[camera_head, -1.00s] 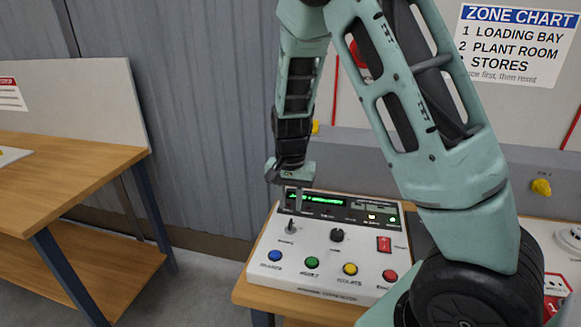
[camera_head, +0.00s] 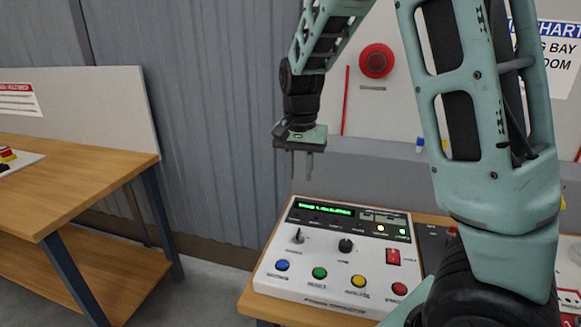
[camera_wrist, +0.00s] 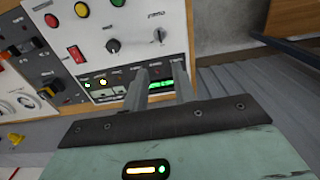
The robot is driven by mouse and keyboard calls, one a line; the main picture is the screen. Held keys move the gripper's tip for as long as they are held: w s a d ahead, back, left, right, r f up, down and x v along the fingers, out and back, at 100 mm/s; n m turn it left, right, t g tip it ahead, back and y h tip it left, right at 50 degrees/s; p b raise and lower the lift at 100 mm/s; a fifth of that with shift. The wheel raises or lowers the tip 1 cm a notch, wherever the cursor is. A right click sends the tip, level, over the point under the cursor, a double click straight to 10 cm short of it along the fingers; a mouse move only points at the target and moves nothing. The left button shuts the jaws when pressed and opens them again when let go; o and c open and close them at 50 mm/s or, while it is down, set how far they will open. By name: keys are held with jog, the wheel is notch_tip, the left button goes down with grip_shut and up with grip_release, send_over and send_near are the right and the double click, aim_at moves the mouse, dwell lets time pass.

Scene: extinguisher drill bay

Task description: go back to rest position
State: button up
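My gripper (camera_head: 301,165) is in the air above and behind the white control panel (camera_head: 266,284), clear of it, with its fingers pointing down. In the wrist view my gripper (camera_wrist: 160,78) shows two grey fingers with a gap between them and nothing held. The panel has a lit green display (camera_head: 325,207), a small lever switch (camera_head: 298,237), a black knob (camera_head: 345,246), a red rocker switch (camera_head: 393,256) and a row of coloured buttons. My arm hides part of the wall and the bench at the right.
A wooden workbench (camera_head: 85,185) stands at the left, with a red and yellow item (camera_head: 8,155) on it. A red round wall device (camera_head: 376,61) hangs behind. A partly hidden zone chart (camera_head: 562,60) is at the upper right. Air before the grey corrugated wall (camera_head: 215,120) is free.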

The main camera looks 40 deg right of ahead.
jog(key=s+a+n+y, duration=0.1)
jog(key=s+a+n, duration=0.4)
jog(key=a, duration=0.4)
jog(key=s+a+n, duration=0.4)
jog(key=s+a, duration=0.1)
jog(key=a, duration=0.4)
jog(key=s+a+f+n, duration=0.1)
jog(key=s+a+n, duration=0.2)
jog(key=s, duration=0.4)
jog(key=s+a+f+n, duration=0.1)
jog(key=s+a+n, duration=0.2)
jog(key=s+n, duration=0.2)
jog(key=shift+s+a+n, duration=0.3)
jog(key=shift+s+n, duration=0.1)
jog(key=shift+s, duration=0.6)
